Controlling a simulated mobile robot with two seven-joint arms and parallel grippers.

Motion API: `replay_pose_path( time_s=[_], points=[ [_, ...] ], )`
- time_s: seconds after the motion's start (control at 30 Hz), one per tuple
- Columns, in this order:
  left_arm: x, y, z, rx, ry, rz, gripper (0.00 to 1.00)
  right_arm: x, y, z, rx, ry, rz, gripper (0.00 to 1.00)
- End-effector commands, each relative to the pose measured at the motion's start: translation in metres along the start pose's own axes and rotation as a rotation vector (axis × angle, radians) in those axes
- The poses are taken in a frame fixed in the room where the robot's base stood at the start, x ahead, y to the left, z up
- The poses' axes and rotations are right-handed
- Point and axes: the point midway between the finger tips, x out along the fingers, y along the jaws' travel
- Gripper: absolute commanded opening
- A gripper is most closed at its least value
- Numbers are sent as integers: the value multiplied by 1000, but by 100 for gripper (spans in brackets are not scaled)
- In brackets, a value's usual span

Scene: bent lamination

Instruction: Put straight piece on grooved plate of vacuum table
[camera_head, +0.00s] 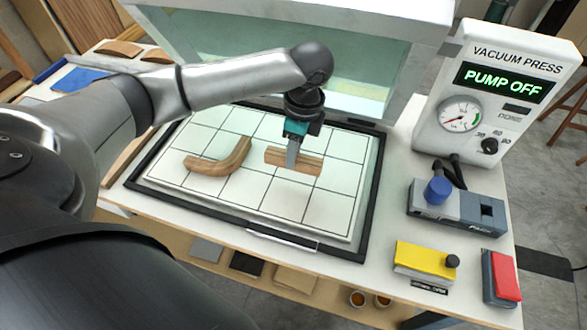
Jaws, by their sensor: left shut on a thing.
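The straight piece (307,164) is a short wooden block with long grain lines. It is over the right half of the white grooved plate (331,207), whose dark lines form a grid. My left gripper (293,158) points down and is shut on the straight piece near its middle. I cannot tell whether the piece touches the plate or hangs just above it. A bent wooden piece (212,167) lies on the plate to the left of the straight piece. My right gripper is not in view.
A black frame (372,190) surrounds the plate. A clear-fronted hood (275,50) stands behind it. The vacuum press box (488,95) reads PUMP OFF. A blue-knobbed valve (438,190), a yellow block (424,258) and a red block (504,277) sit at the right. The plate's front right is bare.

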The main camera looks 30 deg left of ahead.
Motion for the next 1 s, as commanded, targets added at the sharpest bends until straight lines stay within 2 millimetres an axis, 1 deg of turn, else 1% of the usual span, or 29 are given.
replay_pose_path(
  time_s=[0.07,0.2,0.33,0.43,0.67,0.8,0.83,1.0],
  points=[
    [8,0,-1,1,0,2,0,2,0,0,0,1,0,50],
    [34,1,-4,0,-2,3,0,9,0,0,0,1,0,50],
    [52,1,-6,-1,0,2,0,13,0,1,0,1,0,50],
    [57,0,-7,-1,0,0,0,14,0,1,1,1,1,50],
    [57,0,-7,0,0,0,0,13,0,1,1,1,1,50],
    [60,1,-8,0,0,1,0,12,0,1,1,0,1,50],
    [60,0,-8,0,0,1,37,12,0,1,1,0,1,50],
    [60,0,-7,0,0,1,56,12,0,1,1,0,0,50]
  ],
)
